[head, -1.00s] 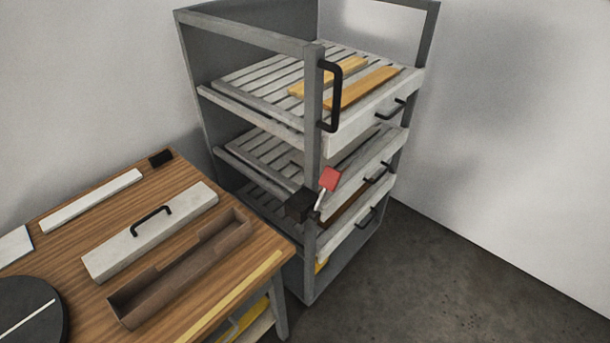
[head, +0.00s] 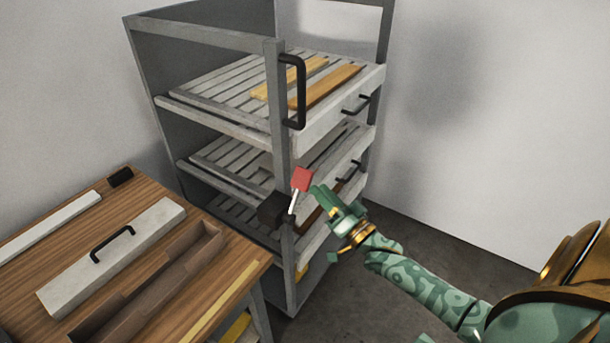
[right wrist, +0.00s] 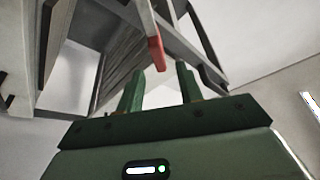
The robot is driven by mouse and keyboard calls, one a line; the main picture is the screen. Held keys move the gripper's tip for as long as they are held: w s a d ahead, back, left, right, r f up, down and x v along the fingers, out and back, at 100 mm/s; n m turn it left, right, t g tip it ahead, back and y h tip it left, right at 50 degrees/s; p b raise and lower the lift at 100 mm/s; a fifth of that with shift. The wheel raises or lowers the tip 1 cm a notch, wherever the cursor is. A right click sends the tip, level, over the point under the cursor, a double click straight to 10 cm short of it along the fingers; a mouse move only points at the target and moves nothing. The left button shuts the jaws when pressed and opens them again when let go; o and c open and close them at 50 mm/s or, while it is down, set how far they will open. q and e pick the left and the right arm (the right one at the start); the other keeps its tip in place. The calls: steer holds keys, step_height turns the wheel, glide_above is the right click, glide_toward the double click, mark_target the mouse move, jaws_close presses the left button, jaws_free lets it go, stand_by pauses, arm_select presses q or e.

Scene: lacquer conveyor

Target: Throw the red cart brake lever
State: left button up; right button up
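The red cart brake lever (head: 302,180) has a red block grip on a short pale rod, rising from a black box (head: 273,210) on the cart's front post. In the right wrist view the red grip (right wrist: 155,53) is just beyond the fingertips, near the gap between them. My right gripper (head: 322,198) is just right of the lever in the head view. Its two green fingers (right wrist: 160,82) are apart with nothing between them. I cannot tell whether a finger touches the lever. My left gripper is not in view.
The grey cart (head: 276,130) has slatted shelves, a black handle (head: 300,92) above the lever, and two wooden strips (head: 325,87) on top. A wooden table (head: 140,290) at the left carries a pale lidded bar (head: 115,255) and a brown trough (head: 150,285). Floor at the right is clear.

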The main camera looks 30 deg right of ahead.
mark_target(311, 181)
steer(key=x, duration=0.6)
steer(key=shift+w, duration=0.4)
jaws_close()
